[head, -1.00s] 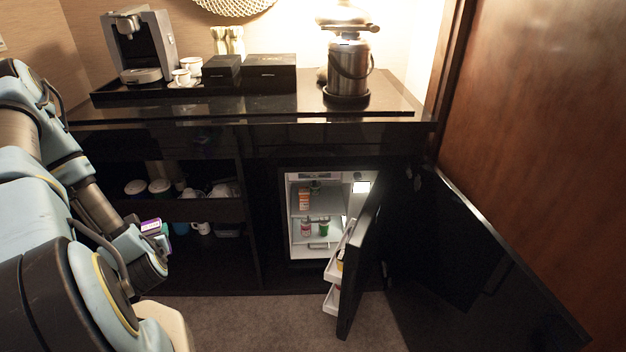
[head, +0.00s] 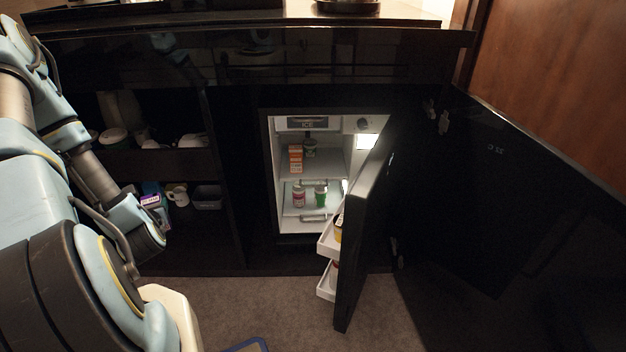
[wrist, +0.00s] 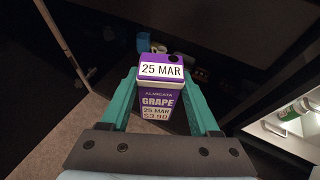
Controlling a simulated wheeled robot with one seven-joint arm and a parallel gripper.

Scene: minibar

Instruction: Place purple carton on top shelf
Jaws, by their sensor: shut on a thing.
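The purple carton (wrist: 160,102) is a white and purple grape carton with a "25 MAR" label on its top and front. My gripper (wrist: 160,90) is shut on it, with a teal finger on each side, in the wrist view. In the head view the carton (head: 150,200) shows small at the end of my arm, in front of the dark cabinet. The minibar fridge stands open; its top shelf (head: 325,162) holds an orange carton (head: 295,158) and a dark bottle (head: 309,147) under the ice compartment.
A red-labelled can (head: 299,196) and a green can (head: 320,196) stand on the lower shelf. The fridge door (head: 362,235) is swung open to the right, with white door racks (head: 328,242) on its inner side. The top shelf's right part looks clear. Carpet (head: 240,305) lies in front.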

